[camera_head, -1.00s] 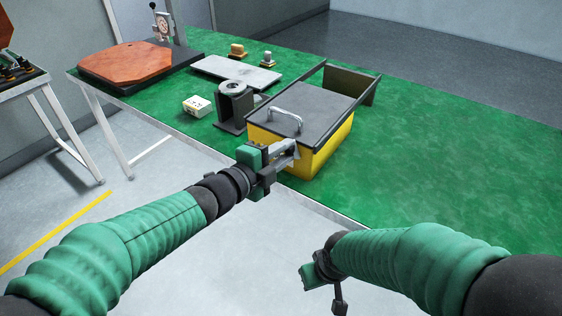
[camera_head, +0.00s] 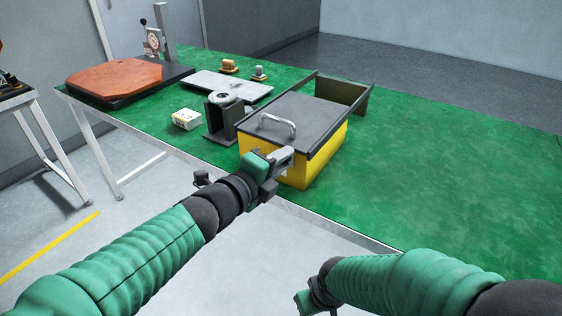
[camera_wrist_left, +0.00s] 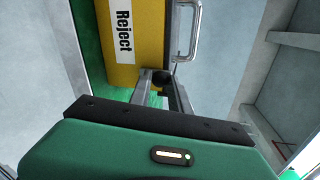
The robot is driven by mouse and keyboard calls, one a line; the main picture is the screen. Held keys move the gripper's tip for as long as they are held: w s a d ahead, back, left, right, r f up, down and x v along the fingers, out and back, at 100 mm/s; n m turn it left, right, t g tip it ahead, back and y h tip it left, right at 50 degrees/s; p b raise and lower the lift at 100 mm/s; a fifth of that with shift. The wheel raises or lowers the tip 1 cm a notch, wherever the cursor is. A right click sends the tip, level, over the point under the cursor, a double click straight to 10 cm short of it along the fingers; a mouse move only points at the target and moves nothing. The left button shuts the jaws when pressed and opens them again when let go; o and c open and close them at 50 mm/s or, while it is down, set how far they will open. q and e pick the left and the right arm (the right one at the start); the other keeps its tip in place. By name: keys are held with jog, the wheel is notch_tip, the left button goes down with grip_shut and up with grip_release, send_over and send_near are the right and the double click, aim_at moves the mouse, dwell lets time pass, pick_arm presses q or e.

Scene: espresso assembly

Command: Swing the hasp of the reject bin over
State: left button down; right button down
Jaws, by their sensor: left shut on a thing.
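The reject bin (camera_head: 312,168) is a yellow box with a dark grey lid (camera_head: 300,108) and a metal handle (camera_head: 277,124). It stands at the near edge of the green table. Its "Reject" label (camera_wrist_left: 123,33) and yellow side show in the left wrist view. My left gripper (camera_head: 284,158) is at the bin's near face, below the handle. It also shows in the left wrist view (camera_wrist_left: 160,80), shut on a small dark piece at the lid edge, apparently the hasp, mostly hidden by the fingers. My right gripper (camera_head: 308,300) is low, away from the table, its jaws unclear.
A dark stand (camera_head: 223,118) is just left of the bin, with a small white box (camera_head: 187,119) beside it. A grey plate (camera_head: 228,85) and a red-brown board (camera_head: 115,78) lie farther left. The table right of the bin is clear.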

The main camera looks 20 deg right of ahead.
pick_arm(q)
jog(key=shift+s+f, duration=0.15)
jog(key=shift+f, duration=0.2)
jog(key=c, duration=1.4)
grip_release()
jog(key=shift+o, duration=1)
jog(key=shift+r, duration=0.2)
jog(key=p+v, duration=0.5)
jog(key=v, duration=1.1)
jog(key=shift+a, duration=0.3)
jog(key=shift+s+r, duration=0.1)
jog(key=shift+s, duration=0.05)
